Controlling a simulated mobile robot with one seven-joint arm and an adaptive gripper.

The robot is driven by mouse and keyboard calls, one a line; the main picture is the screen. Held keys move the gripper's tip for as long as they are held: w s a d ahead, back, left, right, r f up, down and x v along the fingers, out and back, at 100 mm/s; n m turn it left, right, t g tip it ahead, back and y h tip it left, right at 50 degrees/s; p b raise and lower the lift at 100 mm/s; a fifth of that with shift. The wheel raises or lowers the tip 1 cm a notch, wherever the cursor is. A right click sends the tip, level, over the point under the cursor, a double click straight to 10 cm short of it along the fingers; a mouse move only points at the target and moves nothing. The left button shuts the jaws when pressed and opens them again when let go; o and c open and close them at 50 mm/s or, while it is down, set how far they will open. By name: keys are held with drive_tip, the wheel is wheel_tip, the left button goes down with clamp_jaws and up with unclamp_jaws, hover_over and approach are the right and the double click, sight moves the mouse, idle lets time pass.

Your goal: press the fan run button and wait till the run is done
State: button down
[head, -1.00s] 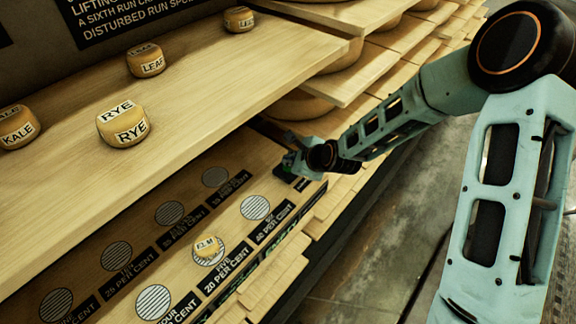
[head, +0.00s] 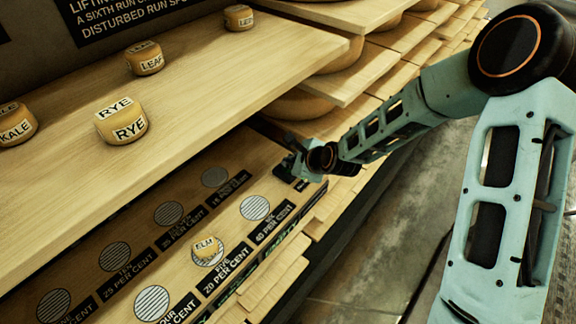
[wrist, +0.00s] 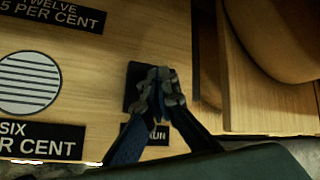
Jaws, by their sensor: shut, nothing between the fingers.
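My gripper (wrist: 160,88) is shut and empty in the wrist view, its fingertips over a dark square pad (wrist: 133,88) that looks like the run button. A black label (wrist: 152,135) ending in "UN" lies below it, partly covered by a finger. In the head view my gripper (head: 292,166) is small and dark at the right end of the lower shelf. Whether the fingertips touch the button cannot be told. A small cheese marked ELM (head: 206,245) is on or just above the round grille (head: 209,258) labelled FIVE, 20 PER CENT, and looks tilted.
Several other striped grilles line the lower shelf, including SIX (head: 255,208), and they look bare. Cheeses marked RYE (head: 121,125), LEAF (head: 146,60) and KALE (head: 14,125) stand on the upper shelf (head: 215,80), which overhangs the lower one. Large cheese wheels (head: 298,104) lie to the right.

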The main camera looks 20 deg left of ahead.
drive_tip(key=shift+r+p, duration=0.6)
drive_tip(key=shift+r, duration=0.25)
wheel_tip(320, 180, up, 5)
drive_tip(key=p, duration=0.3)
drive_tip(key=shift+p, duration=0.35)
idle(0.6)
